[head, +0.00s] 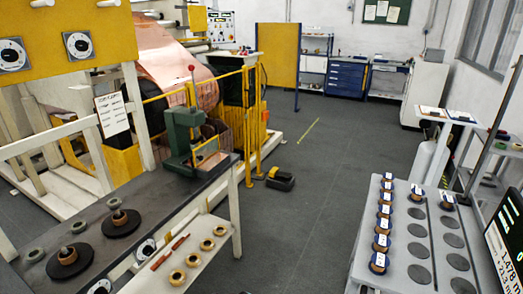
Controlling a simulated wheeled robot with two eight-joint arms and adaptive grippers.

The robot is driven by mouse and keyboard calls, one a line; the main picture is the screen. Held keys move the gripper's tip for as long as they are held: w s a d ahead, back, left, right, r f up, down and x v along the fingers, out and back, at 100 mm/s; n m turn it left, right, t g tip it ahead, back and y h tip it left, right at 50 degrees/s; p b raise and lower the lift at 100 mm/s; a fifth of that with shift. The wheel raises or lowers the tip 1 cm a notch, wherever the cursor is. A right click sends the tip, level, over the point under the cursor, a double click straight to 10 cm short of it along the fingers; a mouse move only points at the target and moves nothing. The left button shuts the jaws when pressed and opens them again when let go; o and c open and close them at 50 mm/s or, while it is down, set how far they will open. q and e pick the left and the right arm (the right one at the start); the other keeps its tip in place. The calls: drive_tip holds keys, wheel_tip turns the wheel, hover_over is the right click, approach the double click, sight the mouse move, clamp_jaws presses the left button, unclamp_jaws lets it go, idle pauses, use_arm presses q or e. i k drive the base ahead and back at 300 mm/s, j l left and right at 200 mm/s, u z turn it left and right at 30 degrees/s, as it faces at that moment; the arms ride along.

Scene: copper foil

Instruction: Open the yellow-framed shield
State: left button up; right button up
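A yellow-framed guard (248,125) with upright posts and rails stands in front of the large copper foil roll (190,62) in the left-centre background. Mesh shows between some of its bars. It appears to be standing closed across the roll, but the bench and the green press hide part of it, so I cannot tell for certain. A separate solid yellow panel (277,56) stands farther back, upright on posts. Neither of my grippers is in view.
A dark bench (150,215) with a green hand press (185,130) and spools stands at left. A grey rack (408,215) with blue-topped spools and a display screen (507,245) stand at right. A black-and-yellow pedal (280,179) lies on the floor. The grey centre floor is clear.

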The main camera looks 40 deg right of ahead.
sight(198, 159)
drive_tip(key=z, duration=1.05)
